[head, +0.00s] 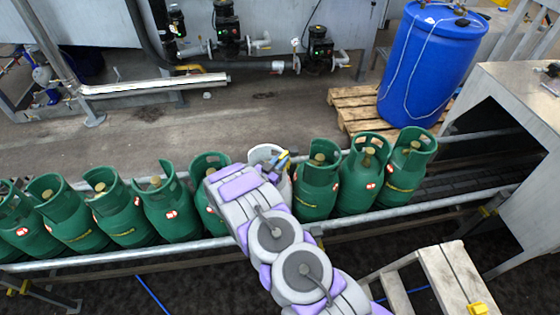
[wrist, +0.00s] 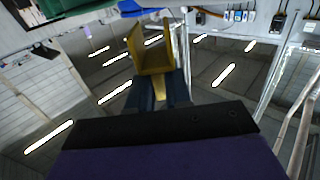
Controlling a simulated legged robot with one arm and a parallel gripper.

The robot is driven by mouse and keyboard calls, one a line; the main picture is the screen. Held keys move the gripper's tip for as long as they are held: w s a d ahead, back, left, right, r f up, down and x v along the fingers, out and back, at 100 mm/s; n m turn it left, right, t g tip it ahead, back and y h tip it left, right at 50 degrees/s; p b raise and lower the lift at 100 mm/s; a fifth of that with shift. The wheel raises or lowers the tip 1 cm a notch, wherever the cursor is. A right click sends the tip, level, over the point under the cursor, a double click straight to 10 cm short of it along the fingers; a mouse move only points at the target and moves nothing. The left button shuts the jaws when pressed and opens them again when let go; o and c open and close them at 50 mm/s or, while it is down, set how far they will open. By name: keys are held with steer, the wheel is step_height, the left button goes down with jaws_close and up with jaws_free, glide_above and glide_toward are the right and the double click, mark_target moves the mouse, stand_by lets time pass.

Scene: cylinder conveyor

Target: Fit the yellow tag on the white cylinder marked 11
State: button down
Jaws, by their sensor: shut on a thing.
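The white cylinder (head: 262,153) stands in the row on the conveyor, between green cylinders. My arm hides most of it, and its number cannot be read. My gripper (head: 279,163) is at the cylinder's upper right side in the head view; whether it touches cannot be told. In the wrist view my gripper (wrist: 160,90) has its dark blue fingers shut on the yellow tag (wrist: 152,58), a bent, channel-like piece that sticks out beyond the fingertips. In that view the tag looks clear of any cylinder.
Green cylinders stand close on both sides, one (head: 316,185) just right of the white one. Metal rails (head: 400,211) run along the conveyor. A wooden bench (head: 455,280) with a yellow piece (head: 477,308) stands front right. A blue drum (head: 425,65) stands on a pallet behind.

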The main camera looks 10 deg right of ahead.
steer(key=shift+f+b, duration=0.7)
steer(key=shift+f, duration=1.4)
stand_by(0.4)
steer(key=c, duration=1)
jaws_free()
steer(key=p+v, duration=0.1)
steer(key=v, duration=1.6)
steer(key=shift+s+a+p, duration=0.15)
steer(key=shift+a+p, duration=0.1)
steer(key=shift+p, duration=0.1)
